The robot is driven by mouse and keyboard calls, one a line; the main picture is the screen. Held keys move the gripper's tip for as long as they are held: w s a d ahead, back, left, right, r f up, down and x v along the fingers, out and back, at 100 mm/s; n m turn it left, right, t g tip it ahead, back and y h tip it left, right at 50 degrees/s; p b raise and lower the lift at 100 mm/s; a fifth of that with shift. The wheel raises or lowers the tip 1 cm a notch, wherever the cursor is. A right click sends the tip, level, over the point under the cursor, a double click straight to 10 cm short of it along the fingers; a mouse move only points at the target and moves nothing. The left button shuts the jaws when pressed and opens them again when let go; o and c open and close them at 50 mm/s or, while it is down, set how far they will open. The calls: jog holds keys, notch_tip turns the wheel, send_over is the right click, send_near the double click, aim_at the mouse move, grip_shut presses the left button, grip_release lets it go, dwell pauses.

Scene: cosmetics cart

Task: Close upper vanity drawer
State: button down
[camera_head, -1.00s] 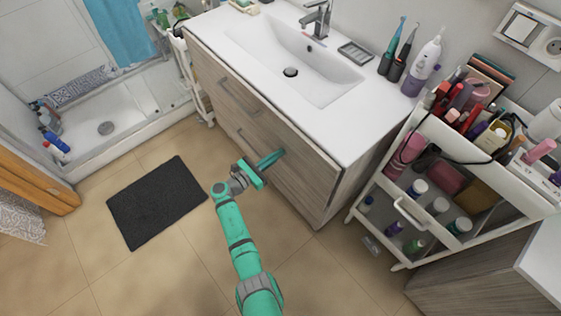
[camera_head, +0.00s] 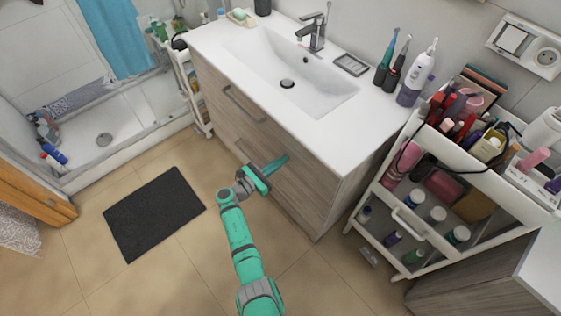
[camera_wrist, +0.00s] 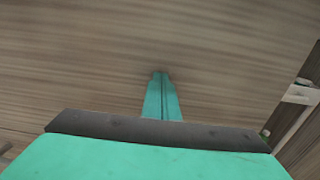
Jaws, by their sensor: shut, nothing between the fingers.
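The vanity's upper drawer has a wood-grain front (camera_head: 290,140) and a grey bar handle (camera_head: 245,104), just under the white countertop. In the head view the front looks about flush with the cabinet, with no clear gap. My gripper (camera_head: 286,157) is shut and empty. Its teal fingers point at the wood front, right of the handle, with the tips at or very near the surface. In the wrist view the closed fingers (camera_wrist: 160,76) meet plain wood grain (camera_wrist: 220,65). I cannot tell whether the tips press on it.
The lower handle (camera_head: 243,150) is left of my gripper. A white cosmetics cart (camera_head: 411,217) stands to the right of the vanity. A dark mat (camera_head: 155,212) lies on the tiled floor at left. The floor in front is otherwise clear.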

jog(key=v, duration=1.4)
jog(key=s+d+f+m+g+y, duration=0.1)
jog(key=s+d+f+m+y, duration=0.15)
jog(key=s+f, duration=0.4)
jog(key=s+d+f+m+g+y, duration=0.1)
jog(key=s+d+f+y, duration=0.2)
jog(key=s+f, duration=0.35)
jog(key=s+f+m+y, duration=0.5)
jog(key=s+f, duration=0.1)
jog(key=s, duration=0.5)
jog(key=s+r+m+y, duration=0.3)
jog(key=s+r+m, duration=0.15)
jog(key=s, duration=0.25)
jog(key=s+r+m+t, duration=0.2)
jog(key=s+r+m, duration=0.1)
jog(key=r, duration=0.7)
jog(key=s+d+r+m+t, duration=0.1)
jog(key=r+m, duration=0.4)
jog(key=r, duration=0.5)
jog(key=s+d+r+m+t, duration=0.1)
jog(key=s+r+m+t, duration=0.2)
jog(key=r, duration=0.8)
jog(key=s+m, duration=0.1)
jog(key=s, duration=0.1)
jog(key=shift+s+d+m+y, duration=0.25)
jog(key=shift+s+m+y, duration=0.05)
jog(key=shift+s+y, duration=0.05)
